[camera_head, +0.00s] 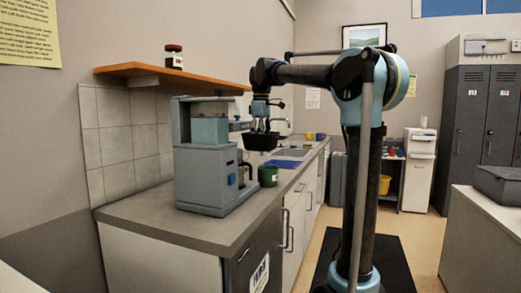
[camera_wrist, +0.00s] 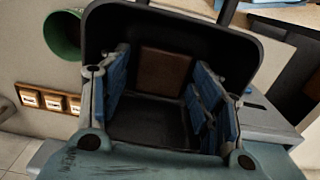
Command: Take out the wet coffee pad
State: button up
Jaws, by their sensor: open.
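A grey coffee machine (camera_head: 215,170) with a teal tank stands on the counter. A black basket (camera_head: 262,142) is at its right side, above the counter, with my gripper (camera_head: 262,124) at its top. In the wrist view the basket (camera_wrist: 230,45) lies open below my gripper (camera_wrist: 157,85). A square brown pad (camera_wrist: 163,72), which looks like the coffee pad, is inside the basket. My gripper is open, its blue-padded fingers one on each side of the pad in the picture. I cannot tell whether they touch it or how deep they reach. Wetness cannot be judged.
A green mug (camera_head: 268,175) stands on the counter (camera_head: 155,218) beside the machine, below the basket; it also shows in the wrist view (camera_wrist: 62,36). A wooden shelf (camera_head: 165,71) with a jar (camera_head: 173,57) hangs above the machine. A blue tray (camera_head: 284,164) and a sink (camera_head: 292,152) lie farther back.

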jog(key=shift+f, duration=0.3)
jog(key=shift+c, duration=0.3)
jog(key=c, duration=0.7)
jog(key=shift+o, duration=0.2)
jog(key=shift+r, duration=0.15)
